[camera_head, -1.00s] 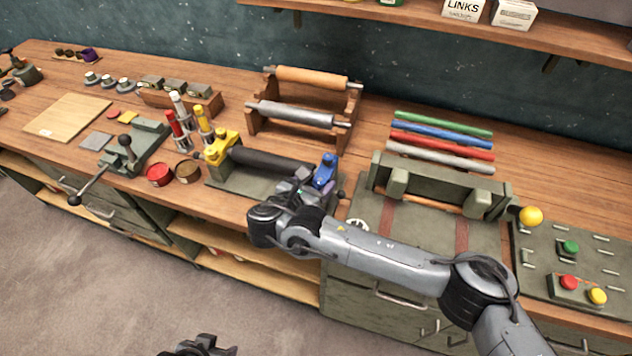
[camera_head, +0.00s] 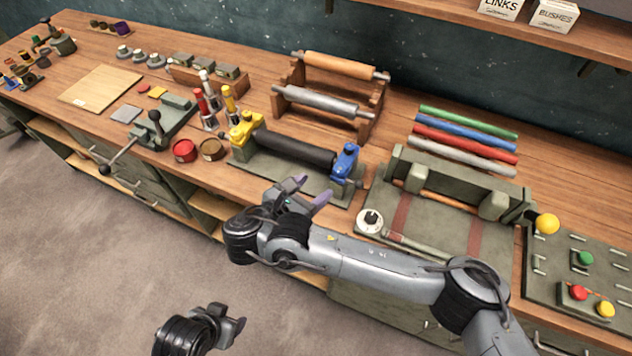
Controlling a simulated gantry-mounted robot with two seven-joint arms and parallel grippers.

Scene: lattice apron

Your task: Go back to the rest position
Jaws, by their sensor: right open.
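My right gripper (camera_head: 309,192) is open and empty. It shows in front of the fixture with the black roller (camera_head: 295,149), near the bench's front edge. The roller lies between a yellow clamp (camera_head: 246,131) and a blue clamp (camera_head: 346,162). I cannot tell how high the gripper is above the bench. My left gripper (camera_head: 236,325) is low in the picture, over the floor and away from the bench. Its jaws are too small and turned to tell their opening.
A rack (camera_head: 329,97) holds a wooden and a grey roller at the back. Coloured rods (camera_head: 466,130) lie right of it. A green press (camera_head: 445,187) and a button panel (camera_head: 575,272) stand on the right. A lever vise (camera_head: 160,125) and red tin (camera_head: 184,150) are left. Floor in front is clear.

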